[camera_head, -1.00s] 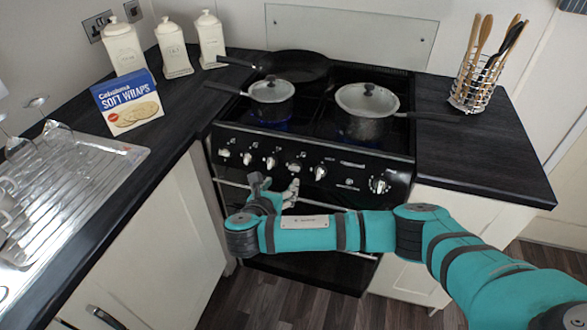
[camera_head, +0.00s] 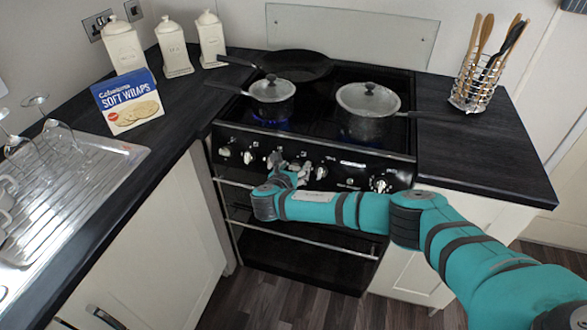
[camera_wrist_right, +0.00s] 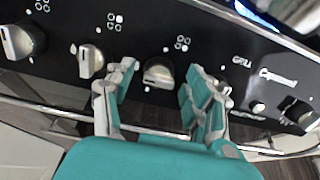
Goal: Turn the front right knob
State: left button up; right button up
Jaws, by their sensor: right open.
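A row of silver knobs lies on the black front panel (camera_head: 333,171) of the cooker. My right gripper (camera_head: 288,164) is at this panel in the head view and hides some of the middle knobs. In the right wrist view, my right gripper (camera_wrist_right: 160,74) is open, with one finger on each side of a knob (camera_wrist_right: 158,73). I cannot tell whether the fingers touch it. Another knob (camera_wrist_right: 90,61) is left of the fingers. Burner symbols are beside the knobs, but I cannot tell which marks the front right one. My left gripper is not in view.
Two lidded pots (camera_head: 272,98) (camera_head: 367,110) and a frying pan (camera_head: 297,66) are on the hob, with blue flame visible. An oven rail (camera_head: 300,240) runs below the panel. A utensil basket (camera_head: 472,86) stands on the right counter. A wraps box (camera_head: 127,101) stands at left.

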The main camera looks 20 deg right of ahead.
grip_shut()
jog(key=shift+m, duration=0.4)
jog(key=m, duration=0.3)
jog(key=shift+f+p, duration=0.1)
jog(key=shift+p, duration=0.2)
jog(key=m, duration=0.4)
jog(key=shift+s+m, duration=0.1)
jog(key=shift+m, duration=0.2)
jog(key=m, duration=0.2)
jog(key=m+b, duration=0.1)
jog(key=m, duration=0.1)
jog(key=shift+f+m+g+h, duration=0.1)
jog(key=shift+m+g+h, duration=0.2)
jog(key=m+b, duration=0.1)
jog(key=m, duration=0.4)
